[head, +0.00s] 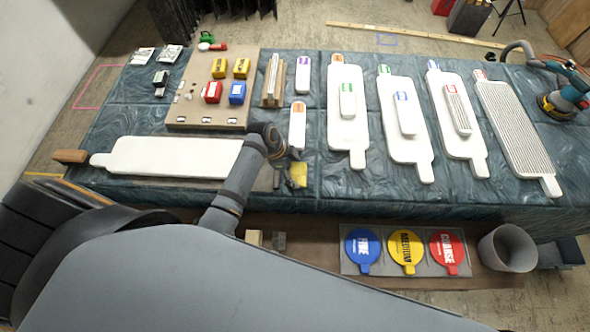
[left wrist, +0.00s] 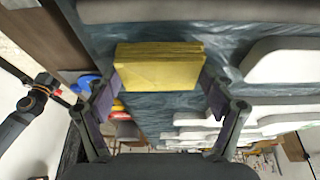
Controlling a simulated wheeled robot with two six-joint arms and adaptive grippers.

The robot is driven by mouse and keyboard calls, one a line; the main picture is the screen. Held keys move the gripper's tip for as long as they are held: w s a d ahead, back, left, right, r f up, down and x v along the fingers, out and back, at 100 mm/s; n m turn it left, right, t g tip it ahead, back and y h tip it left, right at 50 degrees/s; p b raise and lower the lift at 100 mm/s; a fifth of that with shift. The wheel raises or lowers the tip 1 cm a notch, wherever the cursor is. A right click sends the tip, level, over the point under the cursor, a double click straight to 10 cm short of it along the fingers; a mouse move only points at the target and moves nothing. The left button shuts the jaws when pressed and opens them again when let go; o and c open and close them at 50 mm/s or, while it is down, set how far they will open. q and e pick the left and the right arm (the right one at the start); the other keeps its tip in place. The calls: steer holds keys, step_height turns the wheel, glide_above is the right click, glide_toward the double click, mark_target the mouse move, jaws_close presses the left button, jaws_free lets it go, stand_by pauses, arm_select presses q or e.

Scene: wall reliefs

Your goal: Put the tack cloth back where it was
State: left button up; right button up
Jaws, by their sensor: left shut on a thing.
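The tack cloth (head: 299,178) is a folded yellow pad in the head view, above the front part of the covered table (head: 330,196). My left gripper (head: 287,168) is shut on it. In the left wrist view the tack cloth (left wrist: 158,70) sits between the two fingers of the left gripper (left wrist: 160,88), its layered edge and flat face showing. Whether it touches the table cover cannot be told.
A long white board (head: 170,157) lies left of the gripper. Several white paddle-shaped boards (head: 345,125) lie to the right. A tan panel (head: 210,115) holds red, yellow and blue blocks. Below the table front are a shelf with coloured discs (head: 407,250) and a grey bin (head: 507,248).

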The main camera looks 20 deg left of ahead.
arm_select(q)
steer(key=o, duration=0.9)
steer(key=shift+f, duration=0.1)
steer(key=v, duration=1.2)
steer(key=shift+b, duration=0.3)
